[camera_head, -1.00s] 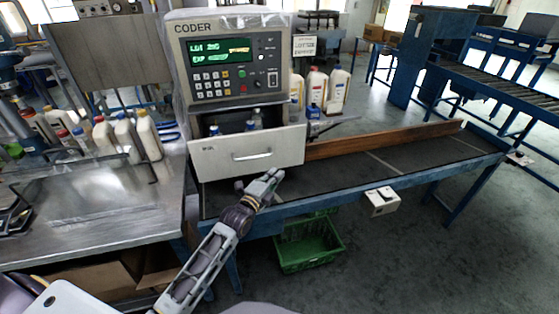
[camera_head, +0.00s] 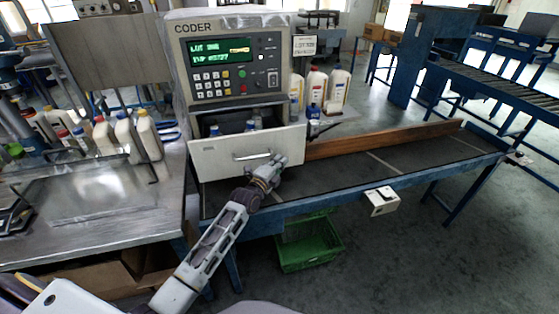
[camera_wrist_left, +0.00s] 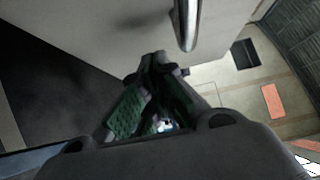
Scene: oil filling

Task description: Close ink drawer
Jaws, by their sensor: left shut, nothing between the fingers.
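The ink drawer (camera_head: 220,160) is a light grey drawer under the coder (camera_head: 226,60). It stands pulled open, with bottles with blue caps (camera_head: 250,126) visible inside. Its metal handle (camera_head: 252,155) is on the front panel; it also shows in the left wrist view (camera_wrist_left: 187,22). My left gripper (camera_head: 273,163) is shut and empty, in front of the lower right part of the drawer front, close to the handle. In the left wrist view its fingers (camera_wrist_left: 158,70) meet near the panel, beside the handle. I cannot tell whether they touch the panel. My right gripper is not in view.
A conveyor (camera_head: 400,172) with a wooden rail (camera_head: 385,139) runs to the right of the drawer. A steel table (camera_head: 90,205) with several bottles stands at the left. A green crate (camera_head: 308,250) is on the floor below. A printed card (camera_head: 304,45) hangs beside the coder.

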